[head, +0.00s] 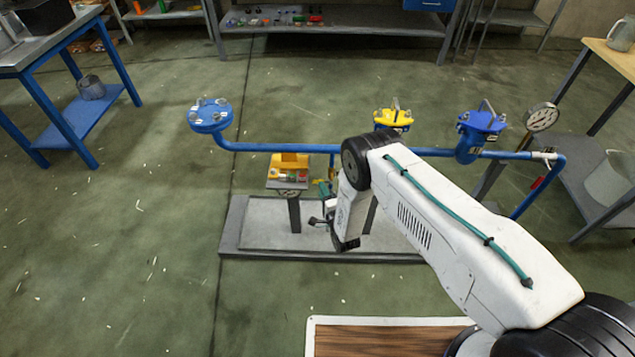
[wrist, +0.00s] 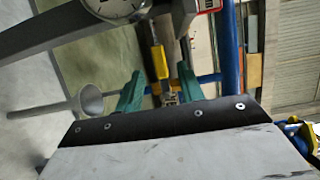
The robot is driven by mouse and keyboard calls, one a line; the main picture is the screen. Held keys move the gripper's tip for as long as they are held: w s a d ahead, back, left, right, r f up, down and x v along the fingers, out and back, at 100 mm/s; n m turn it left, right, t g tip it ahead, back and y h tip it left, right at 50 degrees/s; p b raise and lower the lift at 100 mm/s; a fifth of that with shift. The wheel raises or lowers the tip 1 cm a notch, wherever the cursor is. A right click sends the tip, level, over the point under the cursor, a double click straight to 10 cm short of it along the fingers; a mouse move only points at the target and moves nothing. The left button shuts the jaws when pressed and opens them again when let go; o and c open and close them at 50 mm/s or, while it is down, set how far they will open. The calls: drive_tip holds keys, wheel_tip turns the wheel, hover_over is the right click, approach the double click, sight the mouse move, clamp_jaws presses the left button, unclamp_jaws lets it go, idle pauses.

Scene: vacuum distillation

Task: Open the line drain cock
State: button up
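In the wrist view my gripper (wrist: 160,86) has its two green fingers apart, with a visible gap between them. A yellow bar-shaped piece (wrist: 157,62), which looks like a cock handle, shows just beyond the fingertips. A small grey metal fitting (wrist: 169,98) shows in the gap; I cannot tell whether a finger touches it. In the head view my gripper is mostly hidden by my white wrist, beside the blue pipe (head: 270,147) and above the grey base slab. The drain cock cannot be clearly made out there.
A stand with a yellow item (head: 290,162) is left of my gripper. A funnel (wrist: 90,101) shows in the wrist view.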

sight(317, 182)
drive_tip(key=x, duration=0.5)
drive_tip(key=shift+w+a, duration=0.15)
drive_tip(key=shift+w, duration=0.2)
clamp_jaws()
